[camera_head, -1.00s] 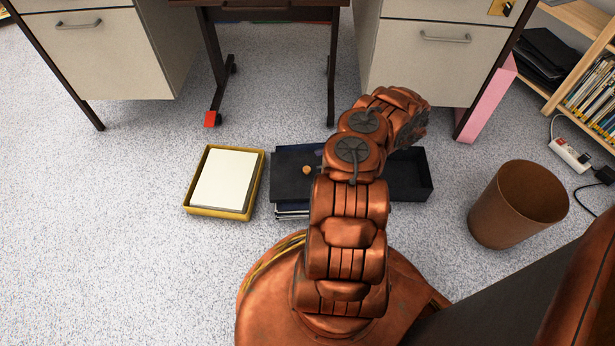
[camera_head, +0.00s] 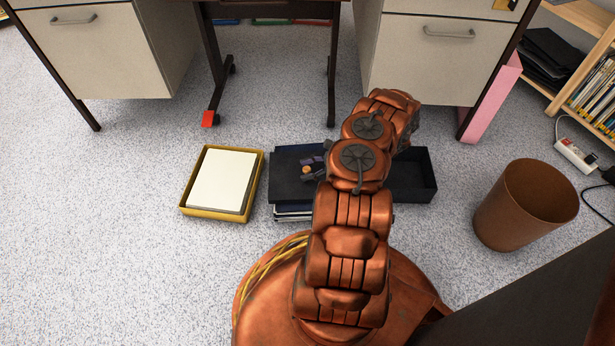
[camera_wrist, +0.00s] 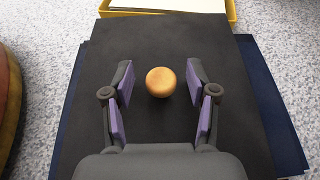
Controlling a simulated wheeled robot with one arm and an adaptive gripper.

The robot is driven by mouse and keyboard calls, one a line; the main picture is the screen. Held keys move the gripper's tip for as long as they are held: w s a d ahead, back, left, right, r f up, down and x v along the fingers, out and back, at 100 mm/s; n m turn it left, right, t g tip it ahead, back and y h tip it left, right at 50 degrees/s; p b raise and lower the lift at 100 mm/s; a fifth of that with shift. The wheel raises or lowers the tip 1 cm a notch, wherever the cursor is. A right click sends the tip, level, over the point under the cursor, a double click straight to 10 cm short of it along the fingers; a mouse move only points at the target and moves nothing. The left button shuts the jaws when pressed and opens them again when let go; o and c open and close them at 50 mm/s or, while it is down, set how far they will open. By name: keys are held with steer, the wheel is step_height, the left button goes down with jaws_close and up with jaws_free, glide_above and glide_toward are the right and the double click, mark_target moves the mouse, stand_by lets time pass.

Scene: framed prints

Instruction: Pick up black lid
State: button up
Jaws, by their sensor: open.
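The black lid (camera_wrist: 165,45) is a flat dark panel with a round wooden knob (camera_wrist: 160,82). In the head view the lid (camera_head: 287,185) lies on a stack of dark blue and white flat items, left of my arm, with the knob (camera_head: 307,170) showing. My gripper (camera_wrist: 160,84) is open, with one purple-padded finger on each side of the knob and a gap at both sides. In the head view my gripper (camera_head: 313,167) shows partly beside the knob, and my arm hides part of the lid.
An open black box (camera_head: 415,178) stands right of the lid, partly behind my arm. A yellow tray (camera_head: 188,203) with white paper is to the left. A brown bin (camera_head: 525,205) stands at the right. Desk legs and drawers are behind. The floor at left is clear.

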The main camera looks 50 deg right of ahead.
steer(key=shift+w, duration=0.1)
steer(key=shift+c, duration=0.2)
jaws_close()
stand_by(0.4)
